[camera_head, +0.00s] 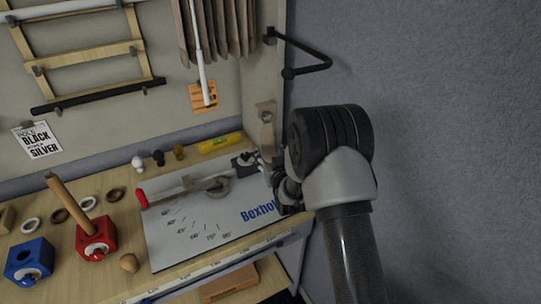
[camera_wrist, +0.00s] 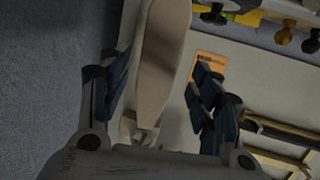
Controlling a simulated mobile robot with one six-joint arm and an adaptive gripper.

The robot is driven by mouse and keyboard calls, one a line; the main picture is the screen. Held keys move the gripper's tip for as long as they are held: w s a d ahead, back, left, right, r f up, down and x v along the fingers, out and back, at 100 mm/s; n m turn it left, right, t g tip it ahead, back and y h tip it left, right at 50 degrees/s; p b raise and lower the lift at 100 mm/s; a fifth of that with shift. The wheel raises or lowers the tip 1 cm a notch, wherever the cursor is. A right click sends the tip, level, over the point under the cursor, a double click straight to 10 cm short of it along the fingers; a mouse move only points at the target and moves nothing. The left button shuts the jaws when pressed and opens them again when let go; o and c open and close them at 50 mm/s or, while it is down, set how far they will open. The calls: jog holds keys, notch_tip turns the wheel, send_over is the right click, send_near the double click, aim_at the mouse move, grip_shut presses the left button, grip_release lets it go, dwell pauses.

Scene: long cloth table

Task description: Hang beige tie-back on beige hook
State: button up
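The beige tie-back (camera_head: 267,138) is a long flat strap, hanging upright against the side panel in the head view. Its top meets the beige hook (camera_head: 265,107); the exact seating of the loop is too small to tell. In the wrist view the tie-back (camera_wrist: 163,45) runs lengthwise between the fingers of my gripper (camera_wrist: 160,88). The fingers are spread, with a visible gap on each side of the strap. A small beige part at its lower end there looks like the hook (camera_wrist: 128,126). In the head view my gripper (camera_head: 268,172) is at the strap's lower part, partly hidden by my wrist.
A black bracket (camera_head: 305,62) sticks out above the hook. A mitre board (camera_head: 200,225) with a red-handled tool, a yellow level (camera_head: 220,142) and several small knobs lie on the bench below. A grey wall (camera_head: 440,120) stands close on the right.

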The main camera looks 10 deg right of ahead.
jog(key=shift+o, duration=0.5)
jog(key=shift+s, duration=0.1)
jog(key=a+v, duration=0.1)
jog(key=v, duration=1.1)
jog(key=s+d+r+g, duration=0.2)
jog(key=s+r+g, duration=0.3)
jog(key=s+r, duration=0.55)
jog(key=s+r+g, duration=0.2)
jog(key=s+g, duration=0.1)
jog(key=s, duration=0.9)
jog(key=s+r+g, duration=0.1)
jog(key=s+g, duration=0.2)
jog(key=s, duration=1)
jog(key=shift+r+m+h, duration=0.3)
jog(key=shift+r+h, duration=0.1)
jog(key=shift+w, duration=0.1)
jog(key=shift+c, duration=0.6)
